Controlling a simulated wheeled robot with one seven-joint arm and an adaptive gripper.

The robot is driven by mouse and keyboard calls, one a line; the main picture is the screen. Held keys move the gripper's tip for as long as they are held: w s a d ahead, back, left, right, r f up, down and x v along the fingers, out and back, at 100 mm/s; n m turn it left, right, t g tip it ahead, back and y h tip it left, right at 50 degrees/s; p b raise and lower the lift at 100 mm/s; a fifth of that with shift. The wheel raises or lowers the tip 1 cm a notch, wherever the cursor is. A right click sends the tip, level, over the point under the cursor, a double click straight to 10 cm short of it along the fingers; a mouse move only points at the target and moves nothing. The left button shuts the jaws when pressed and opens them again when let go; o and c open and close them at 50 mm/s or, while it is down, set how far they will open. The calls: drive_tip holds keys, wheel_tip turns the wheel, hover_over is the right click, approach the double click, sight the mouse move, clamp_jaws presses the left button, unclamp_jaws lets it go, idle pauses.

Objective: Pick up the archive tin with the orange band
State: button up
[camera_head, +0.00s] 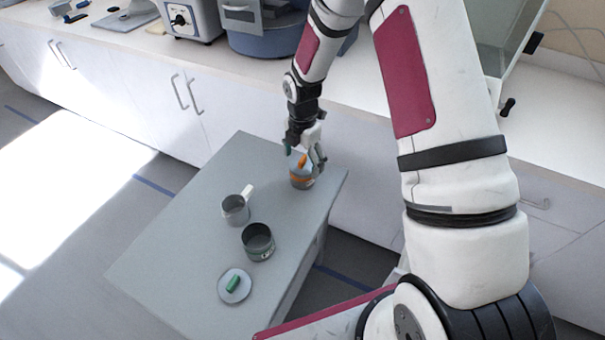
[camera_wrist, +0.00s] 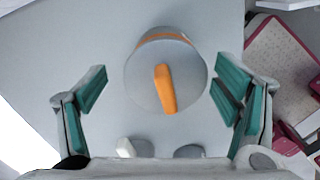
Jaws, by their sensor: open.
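The archive tin with the orange band (camera_head: 302,180) stands upright near the far right corner of the grey table. In the wrist view its grey lid (camera_wrist: 146,92) carries an orange grip (camera_wrist: 165,89), and a strip of the orange band shows behind the lid. My gripper (camera_head: 307,158) is just above the tin, pointing down.
On the grey table (camera_head: 170,235) stand a grey cup with a white handle (camera_head: 236,210), an open tin with a green band (camera_head: 258,244) and a loose lid with a green grip (camera_head: 235,286). A counter with cabinets (camera_head: 130,85) runs behind.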

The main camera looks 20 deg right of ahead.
drive_tip(key=f, duration=0.5)
drive_tip(key=shift+s, duration=0.3)
drive_tip(key=c, duration=1.3)
